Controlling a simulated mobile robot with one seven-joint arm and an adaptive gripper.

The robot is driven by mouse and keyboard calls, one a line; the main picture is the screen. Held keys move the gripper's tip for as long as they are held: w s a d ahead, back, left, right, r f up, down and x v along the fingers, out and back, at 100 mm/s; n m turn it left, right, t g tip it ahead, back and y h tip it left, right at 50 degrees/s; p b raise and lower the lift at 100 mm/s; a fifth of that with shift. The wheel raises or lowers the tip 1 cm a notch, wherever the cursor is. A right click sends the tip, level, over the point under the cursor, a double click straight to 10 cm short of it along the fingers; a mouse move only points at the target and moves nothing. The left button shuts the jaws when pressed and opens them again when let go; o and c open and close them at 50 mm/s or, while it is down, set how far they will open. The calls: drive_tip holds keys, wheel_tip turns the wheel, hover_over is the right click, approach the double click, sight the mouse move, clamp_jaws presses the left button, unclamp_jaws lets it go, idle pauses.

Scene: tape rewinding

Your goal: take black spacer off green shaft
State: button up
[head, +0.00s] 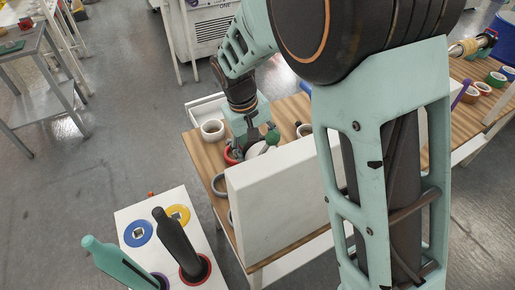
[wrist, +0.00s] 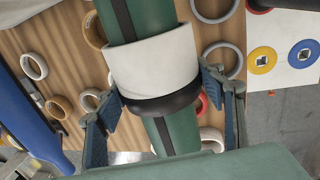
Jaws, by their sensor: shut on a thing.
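The green shaft (wrist: 173,134) runs from top to bottom through the wrist view. A wide white roll (wrist: 153,62) sits around it. The black spacer (wrist: 165,104) is a ring around the shaft, right against the near end of the white roll. My gripper (wrist: 162,92) has one blue-padded finger on each side of the spacer, shut on it at the fingertips. In the head view my gripper (head: 252,145) is low over the wooden table, behind a white panel. The shaft's green end (head: 272,137) shows beside it, but the spacer cannot be made out there.
The upright white panel (head: 280,205) stands close in front of my gripper. A white stand (head: 133,213) with blue and yellow rings and upright posts is at the front left.

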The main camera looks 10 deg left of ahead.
drive_tip(key=shift+r, duration=0.2)
drive_tip(key=shift+w+a, duration=0.2)
drive_tip(key=shift+w, duration=0.05)
drive_tip(key=w+a+p, duration=0.2)
drive_tip(key=w+a, duration=0.1)
drive_tip(key=w, duration=0.2)
drive_tip(key=w+a+p, duration=0.2)
drive_tip(key=w+a, duration=0.2)
drive_tip(key=w+a+p, duration=0.3)
drive_tip(key=w+a, duration=0.1)
drive_tip(key=w, duration=0.1)
drive_tip(key=shift+w, duration=0.35)
drive_tip(key=shift+w+a, duration=0.85)
drive_tip(key=shift+w, duration=0.25)
drive_tip(key=shift+w+a, duration=0.8)
drive_tip(key=shift+w, duration=0.25)
